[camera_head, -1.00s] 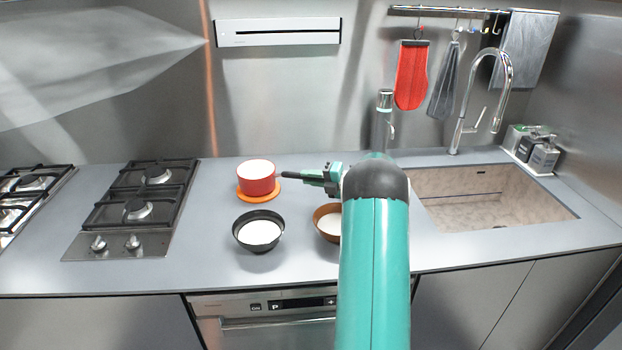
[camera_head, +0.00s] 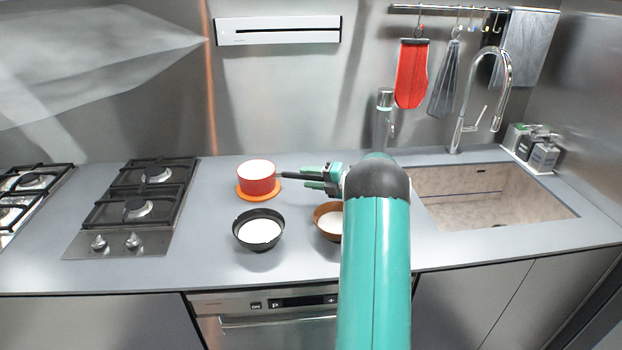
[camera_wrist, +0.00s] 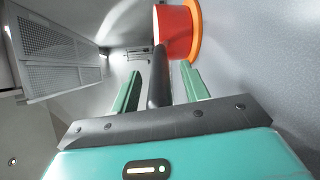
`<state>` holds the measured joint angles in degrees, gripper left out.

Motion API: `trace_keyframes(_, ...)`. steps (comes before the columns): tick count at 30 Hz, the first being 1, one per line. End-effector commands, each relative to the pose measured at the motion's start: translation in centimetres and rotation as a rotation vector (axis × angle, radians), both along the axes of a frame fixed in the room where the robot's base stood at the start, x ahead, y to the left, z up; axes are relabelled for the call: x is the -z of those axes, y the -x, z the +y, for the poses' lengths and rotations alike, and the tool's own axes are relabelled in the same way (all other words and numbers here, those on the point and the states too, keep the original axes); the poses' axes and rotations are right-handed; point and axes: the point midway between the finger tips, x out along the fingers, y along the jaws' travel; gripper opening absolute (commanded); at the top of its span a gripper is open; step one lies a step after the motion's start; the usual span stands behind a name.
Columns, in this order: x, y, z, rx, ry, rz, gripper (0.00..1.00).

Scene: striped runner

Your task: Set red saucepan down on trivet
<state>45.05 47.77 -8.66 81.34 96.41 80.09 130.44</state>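The red saucepan (camera_head: 258,187) sits upright on the round orange trivet (camera_head: 243,195), with its dark handle (camera_head: 291,175) pointing right. My gripper (camera_head: 308,177) is at the handle's outer end, its green fingers spread. In the wrist view, the handle (camera_wrist: 159,80) runs between the two fingers (camera_wrist: 162,75), with a gap on each side. The saucepan (camera_wrist: 174,30) and the trivet's orange edge (camera_wrist: 196,28) also show there, with the pan resting against the trivet.
A brown bowl (camera_head: 321,212) is partly hidden behind my arm. A gas hob (camera_head: 140,210) lies to the left, the sink (camera_head: 490,190) to the right. The counter between hob and trivet is clear.

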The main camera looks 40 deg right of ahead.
Motion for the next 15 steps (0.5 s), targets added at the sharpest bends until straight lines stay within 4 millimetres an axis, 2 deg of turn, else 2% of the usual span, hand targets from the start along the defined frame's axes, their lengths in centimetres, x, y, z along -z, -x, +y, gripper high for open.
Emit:
trace_keyframes(9, 0.2, 0.4, -0.2, 0.001, -0.001, 0.005, 0.45)
trace_keyframes(15, -0.3, 2.8, -1.5, 0.004, -0.001, 0.003, 0.45)
